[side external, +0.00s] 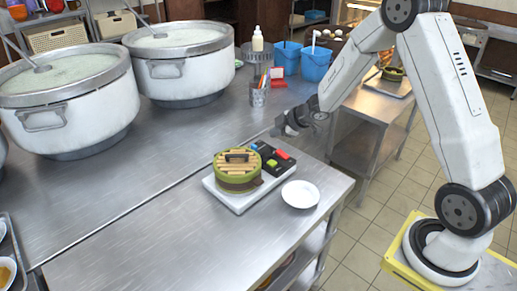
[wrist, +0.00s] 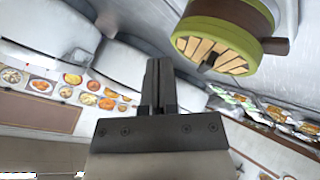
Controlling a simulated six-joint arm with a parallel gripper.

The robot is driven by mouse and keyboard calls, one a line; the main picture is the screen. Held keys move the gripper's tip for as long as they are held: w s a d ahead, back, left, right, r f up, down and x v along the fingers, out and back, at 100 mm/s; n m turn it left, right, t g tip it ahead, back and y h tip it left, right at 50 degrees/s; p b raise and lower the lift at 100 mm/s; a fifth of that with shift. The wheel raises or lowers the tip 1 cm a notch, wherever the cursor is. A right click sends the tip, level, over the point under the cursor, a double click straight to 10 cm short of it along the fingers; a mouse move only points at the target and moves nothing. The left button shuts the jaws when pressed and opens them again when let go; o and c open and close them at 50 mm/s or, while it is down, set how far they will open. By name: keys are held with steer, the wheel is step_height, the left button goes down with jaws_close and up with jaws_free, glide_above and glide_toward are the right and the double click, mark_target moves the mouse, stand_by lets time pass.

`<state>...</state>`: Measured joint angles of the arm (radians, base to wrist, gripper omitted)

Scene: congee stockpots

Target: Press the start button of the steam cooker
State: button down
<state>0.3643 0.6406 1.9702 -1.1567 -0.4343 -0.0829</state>
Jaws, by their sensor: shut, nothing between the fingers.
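The steam cooker (side external: 238,170) is a round green pot with a slatted wooden lid and a dark handle, on a white base (side external: 222,194). It shows at the upper right of the wrist view (wrist: 232,35). Its control panel (side external: 270,162) is a dark block to the right of the pot, with a blue, a red and a green button (side external: 268,174). Which one is start cannot be told. My gripper (side external: 280,130) is shut and empty, above and behind the panel, apart from it. In the wrist view my gripper (wrist: 158,70) points away from the panel, which is not seen there.
A white bowl (side external: 300,194) sits right of the cooker near the table edge. A utensil cup (side external: 258,94), blue buckets (side external: 315,64) and large stockpots (side external: 62,95) stand behind. The steel table (side external: 130,195) is clear left of the cooker.

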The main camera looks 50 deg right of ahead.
mark_target(269, 160)
steer(key=shift+f, duration=4.35)
steer(key=shift+f, duration=0.85)
steer(key=shift+r, duration=0.85)
steer(key=shift+r, duration=0.2)
steer(key=shift+r, duration=2.35)
